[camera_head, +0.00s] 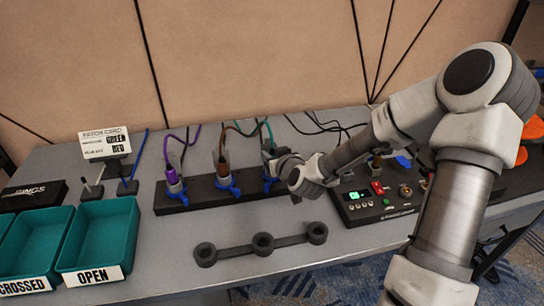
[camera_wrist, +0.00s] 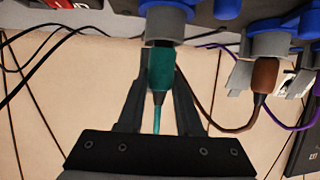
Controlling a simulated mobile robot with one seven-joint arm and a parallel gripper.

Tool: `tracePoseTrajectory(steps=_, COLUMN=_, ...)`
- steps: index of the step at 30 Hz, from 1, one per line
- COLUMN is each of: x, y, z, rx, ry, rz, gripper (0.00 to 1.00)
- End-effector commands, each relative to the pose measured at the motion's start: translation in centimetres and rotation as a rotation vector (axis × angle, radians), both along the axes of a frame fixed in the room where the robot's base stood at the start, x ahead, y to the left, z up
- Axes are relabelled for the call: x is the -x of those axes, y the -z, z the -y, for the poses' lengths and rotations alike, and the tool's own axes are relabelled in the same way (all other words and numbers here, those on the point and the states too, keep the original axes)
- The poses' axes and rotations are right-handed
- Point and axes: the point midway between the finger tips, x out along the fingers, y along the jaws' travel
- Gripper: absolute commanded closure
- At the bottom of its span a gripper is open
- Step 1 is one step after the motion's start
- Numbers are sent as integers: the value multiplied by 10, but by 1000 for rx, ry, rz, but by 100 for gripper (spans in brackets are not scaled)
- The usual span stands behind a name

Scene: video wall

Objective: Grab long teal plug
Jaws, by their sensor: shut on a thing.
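The long teal plug (camera_wrist: 160,70) shows in the wrist view between my gripper's two fingers (camera_wrist: 161,82), which are shut on it. Its end meets a grey and blue socket (camera_wrist: 167,22), and I cannot tell how deep it sits. In the head view my gripper (camera_head: 271,163) is at the right end of the black socket strip (camera_head: 203,198). There it hides the plug, and only the teal cable (camera_head: 269,130) shows behind. A brown plug (camera_wrist: 264,75) stands in the neighbouring socket, also seen in the head view (camera_head: 223,168). A purple plug (camera_head: 173,177) is at the strip's left.
A black holder with three rings (camera_head: 263,243) lies in front of the strip. A control box (camera_head: 378,200) stands right, beside my arm. Loose black cables (camera_head: 325,125) lie behind.

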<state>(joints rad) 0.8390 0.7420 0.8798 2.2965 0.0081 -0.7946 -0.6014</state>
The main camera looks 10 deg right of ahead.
Motion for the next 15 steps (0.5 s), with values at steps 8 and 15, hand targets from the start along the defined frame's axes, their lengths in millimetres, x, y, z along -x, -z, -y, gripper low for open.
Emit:
tracePoseTrajectory(steps=8, x=0, y=-32, z=0, rx=5, ry=-1, rz=4, gripper=100)
tracePoseTrajectory(steps=15, x=20, y=-64, z=36, rx=4, ry=7, rz=1, gripper=100)
